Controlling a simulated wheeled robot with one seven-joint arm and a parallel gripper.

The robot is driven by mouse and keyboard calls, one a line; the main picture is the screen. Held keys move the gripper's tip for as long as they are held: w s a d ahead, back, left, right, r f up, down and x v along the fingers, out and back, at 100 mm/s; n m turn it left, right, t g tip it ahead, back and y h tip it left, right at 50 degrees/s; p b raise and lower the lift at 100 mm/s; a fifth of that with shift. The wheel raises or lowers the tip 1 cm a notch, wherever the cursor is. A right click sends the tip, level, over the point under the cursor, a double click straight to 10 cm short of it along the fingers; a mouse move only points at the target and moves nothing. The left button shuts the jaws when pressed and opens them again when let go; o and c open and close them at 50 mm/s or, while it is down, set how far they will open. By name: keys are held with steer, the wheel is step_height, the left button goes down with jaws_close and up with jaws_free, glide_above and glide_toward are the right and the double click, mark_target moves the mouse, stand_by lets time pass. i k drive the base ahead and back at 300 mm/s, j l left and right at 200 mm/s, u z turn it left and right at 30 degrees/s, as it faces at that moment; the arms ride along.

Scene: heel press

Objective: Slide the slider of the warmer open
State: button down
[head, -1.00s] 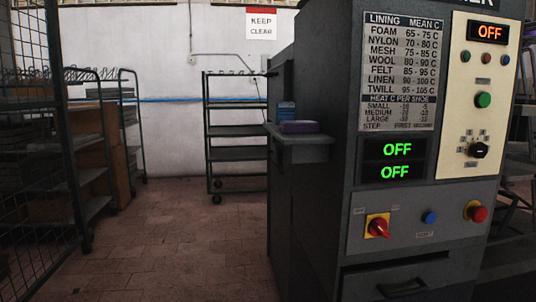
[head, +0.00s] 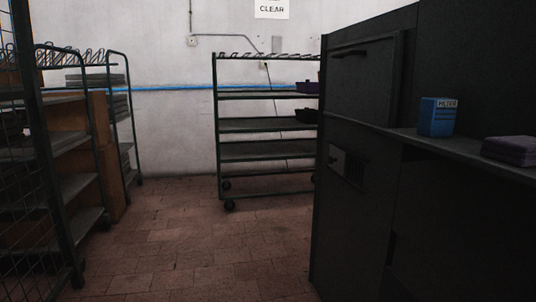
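The machine (head: 365,230), which I take to be the warmer, is a tall dark grey cabinet filling the right of the head view; I see its side, not its front panel. A flat door or panel (head: 362,82) with a dark bar handle (head: 350,53) is high on this side. Below it is a small grey plate (head: 337,158) beside a slotted vent-like piece (head: 354,170); I cannot tell whether either is the slider. My gripper is not in view.
A shelf (head: 460,150) juts from the machine's side, bearing a blue box (head: 438,117) and purple folded cloth-like items (head: 512,150). A green wheeled rack (head: 266,125) stands at the back wall. More racks (head: 75,160) and wire mesh line the left. The tiled floor (head: 190,245) between is clear.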

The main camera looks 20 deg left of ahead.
mark_target(337, 160)
steer(key=i+j+u, duration=0.25)
steer(key=i+j, duration=0.65)
steer(key=i+l, duration=0.55)
steer(key=i+j+u, duration=0.05)
